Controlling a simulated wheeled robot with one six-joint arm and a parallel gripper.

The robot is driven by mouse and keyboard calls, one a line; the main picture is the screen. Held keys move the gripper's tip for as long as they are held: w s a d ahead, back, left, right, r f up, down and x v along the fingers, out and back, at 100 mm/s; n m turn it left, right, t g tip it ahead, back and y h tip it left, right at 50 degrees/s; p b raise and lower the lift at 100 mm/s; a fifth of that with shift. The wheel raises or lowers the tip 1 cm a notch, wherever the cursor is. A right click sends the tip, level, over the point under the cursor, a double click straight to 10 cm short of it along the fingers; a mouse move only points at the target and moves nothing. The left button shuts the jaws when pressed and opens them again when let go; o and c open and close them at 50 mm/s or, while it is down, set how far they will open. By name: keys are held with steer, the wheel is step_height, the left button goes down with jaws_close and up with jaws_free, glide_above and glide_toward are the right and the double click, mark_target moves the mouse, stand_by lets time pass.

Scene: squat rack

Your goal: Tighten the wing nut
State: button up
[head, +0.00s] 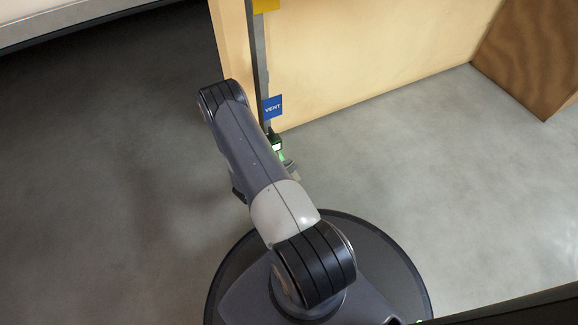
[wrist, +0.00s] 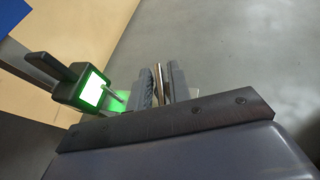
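I cannot make out a wing nut for certain in either view. A dark box with a bright, green-edged face (wrist: 93,90) sits on the upright post in the wrist view. It also shows in the head view (head: 277,146), partly behind my arm. A thin rod (wrist: 115,95) sticks out from its lit face toward my gripper (wrist: 160,84). My gripper's two fingers are close together, just right of the rod. A narrow brownish and metallic strip shows between them; I cannot tell whether it is a held part or the finger pads.
A grey upright post (head: 259,70) carries a blue VENT sign (head: 273,106) and a yellow piece (head: 265,5) above. A tan wall (head: 370,55) stands behind it. A brown wooden panel (head: 530,50) is at the upper right. The grey floor (head: 440,170) to the right is clear.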

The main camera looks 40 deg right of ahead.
jaws_close()
steer(key=shift+f, duration=0.1)
steer(key=m+g, duration=0.2)
steer(key=g, duration=0.1)
steer(key=shift+a+m, duration=0.1)
steer(key=shift+m, duration=0.2)
steer(key=m+g, duration=0.2)
steer(key=m+g+y, duration=0.1)
steer(key=m+g, duration=0.1)
steer(key=g, duration=0.1)
steer(key=shift+f+m+y, duration=0.1)
steer(key=shift+m+y, duration=0.2)
steer(key=m+g+y, duration=0.3)
steer(key=m+g, duration=0.1)
steer(key=shift+w+y, duration=0.1)
steer(key=shift+y, duration=0.2)
steer(key=shift+m+g+y, duration=1.1)
steer(key=shift+m+y, duration=0.6)
steer(key=shift+m, duration=0.2)
